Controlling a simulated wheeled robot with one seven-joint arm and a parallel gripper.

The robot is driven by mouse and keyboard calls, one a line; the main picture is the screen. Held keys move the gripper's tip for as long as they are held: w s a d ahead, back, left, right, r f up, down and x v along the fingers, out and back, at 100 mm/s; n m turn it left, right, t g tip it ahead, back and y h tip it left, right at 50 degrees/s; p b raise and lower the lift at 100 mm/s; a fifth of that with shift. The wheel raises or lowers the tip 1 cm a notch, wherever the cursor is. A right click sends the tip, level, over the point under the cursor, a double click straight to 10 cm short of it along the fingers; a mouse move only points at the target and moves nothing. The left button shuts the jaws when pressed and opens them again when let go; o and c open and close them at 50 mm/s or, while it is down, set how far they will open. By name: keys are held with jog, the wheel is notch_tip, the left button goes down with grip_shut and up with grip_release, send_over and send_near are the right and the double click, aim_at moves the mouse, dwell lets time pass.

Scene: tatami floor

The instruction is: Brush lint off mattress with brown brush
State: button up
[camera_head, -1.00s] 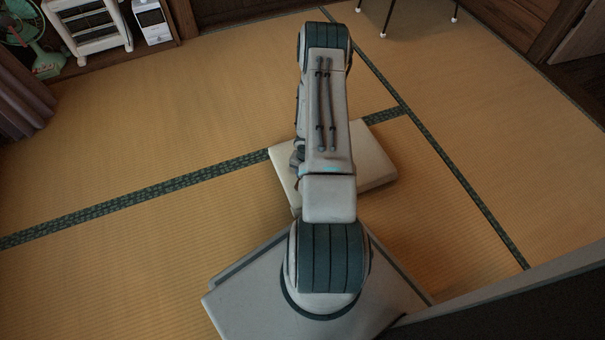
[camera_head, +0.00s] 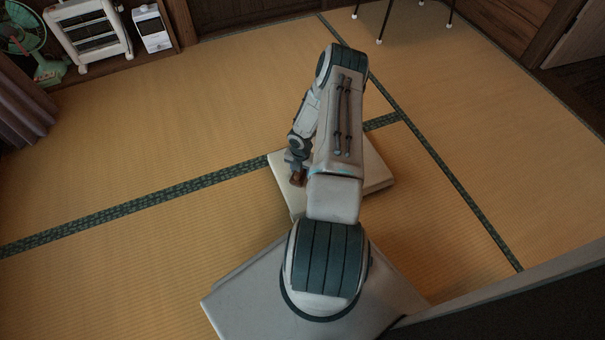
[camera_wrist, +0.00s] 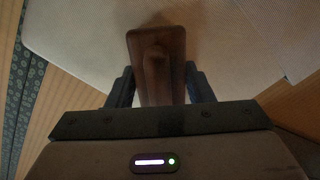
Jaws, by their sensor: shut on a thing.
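The brown brush (camera_wrist: 157,50) is held between the two dark fingers of my gripper (camera_wrist: 158,86) in the wrist view. Its bristle side is hidden. In the head view the brush (camera_head: 298,178) shows as a small brown piece below my gripper (camera_head: 296,168), over the left part of the mattress. The mattress (camera_head: 375,172) is a pale, cream slab on the tatami, partly covered by my arm; its pale surface fills the upper part of the wrist view (camera_wrist: 85,35). I cannot tell whether the brush touches it. No lint can be made out.
A green fan (camera_head: 32,45), a white heater (camera_head: 90,38) and a small white appliance (camera_head: 152,28) stand at the back left. Thin dark legs of furniture (camera_head: 385,20) stand at the back. The tatami (camera_head: 180,130) around the mattress is clear.

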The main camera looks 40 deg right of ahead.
jog(key=shift+w+d+b, duration=0.2)
jog(key=shift+w, duration=0.5)
jog(key=shift+w+d+b, duration=0.15)
jog(key=shift+w+b, duration=0.05)
jog(key=shift+w, duration=0.45)
jog(key=shift+s+d+f, duration=0.1)
jog(key=shift+s+d, duration=0.15)
jog(key=shift+d, duration=0.6)
jog(key=shift+s+a, duration=0.25)
jog(key=shift+s, duration=1)
jog(key=shift+s+a+p, duration=0.1)
jog(key=shift+s+a, duration=0.15)
jog(key=shift+s, duration=0.65)
jog(key=shift+s+a+p, duration=0.15)
jog(key=shift+s+a, duration=0.1)
jog(key=shift+s, duration=0.6)
jog(key=shift+s+a+p, duration=0.1)
jog(key=shift+s+a, duration=0.15)
jog(key=shift+s, duration=0.65)
jog(key=shift+r, duration=0.25)
notch_tip(320, 180, up, 6)
jog(key=p, duration=0.5)
jog(key=shift+f, duration=0.1)
jog(key=shift+r+p, duration=1.5)
